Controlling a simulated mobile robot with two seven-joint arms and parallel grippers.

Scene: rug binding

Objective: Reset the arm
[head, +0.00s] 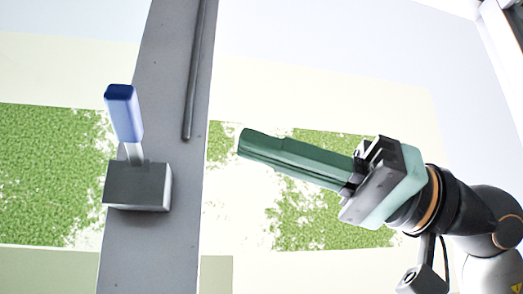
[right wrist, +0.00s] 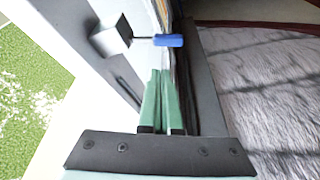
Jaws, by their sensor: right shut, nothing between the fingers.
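My right arm comes in from the right in the head view. Its right gripper (head: 243,142) has long green fingers pressed together, with nothing between them. The fingers point left, toward the grey strip, and seem apart from everything. In the right wrist view the right gripper (right wrist: 160,73) also shows shut and empty. My left gripper is not in view.
A grey strip (head: 150,60) crosses the head view. On it stands a grey block (head: 138,187) with a blue-handled tool (head: 123,112) upright in it. A thin dark rod (head: 195,70) lies along the strip. A pale fluffy rug (right wrist: 270,100) fills the right of the wrist view.

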